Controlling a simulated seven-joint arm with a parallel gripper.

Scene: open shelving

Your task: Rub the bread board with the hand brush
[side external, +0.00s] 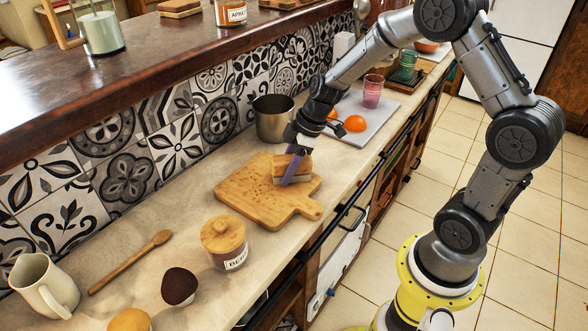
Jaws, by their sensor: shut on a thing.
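The bread board (247,196) is a wooden board with a short handle, lying flat on the counter in the side external view. Reddish-brown specks show on its top. The hand brush (303,178) is a small wooden block with a paler lower part, at the board's back right area. My gripper (286,181) is shut on the brush, with a purplish finger in front of it. The brush appears to be on or just above the board; I cannot tell if it touches. The far finger is hidden.
A metal pot (272,120) stands close behind the board. A grey tray (380,108) with oranges and a pink cup (372,91) lies at right.

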